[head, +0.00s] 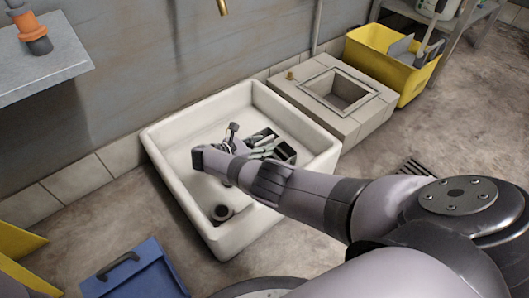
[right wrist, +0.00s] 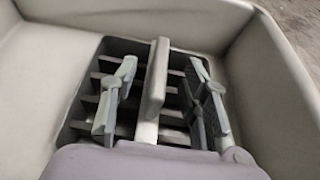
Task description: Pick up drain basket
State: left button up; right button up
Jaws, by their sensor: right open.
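The drain basket (head: 288,154) is a dark, slotted box on the floor of the white basin (head: 178,197), near its right side. My right arm reaches over the basin and partly hides it. In the right wrist view the basket (right wrist: 88,104) shows its dark slats and a pale upright handle (right wrist: 157,75) across its middle. My right gripper (head: 266,147) is open, and in the right wrist view its fingers (right wrist: 161,98) stand on either side of the handle, with gaps showing. My left gripper is not in view.
The raised basin rim surrounds the arm's working area. A tiled block with a square opening (head: 358,125) and a yellow bin (head: 372,48) stand at right. A blue case (head: 150,270) lies in front.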

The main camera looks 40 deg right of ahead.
aim_at(274, 141)
jog(key=b+x, duration=0.1)
jog(key=x, duration=0.2)
jog(key=shift+w+d+f, duration=0.1)
jog(key=shift+d, duration=0.15)
grip_shut()
dwell(0.8)
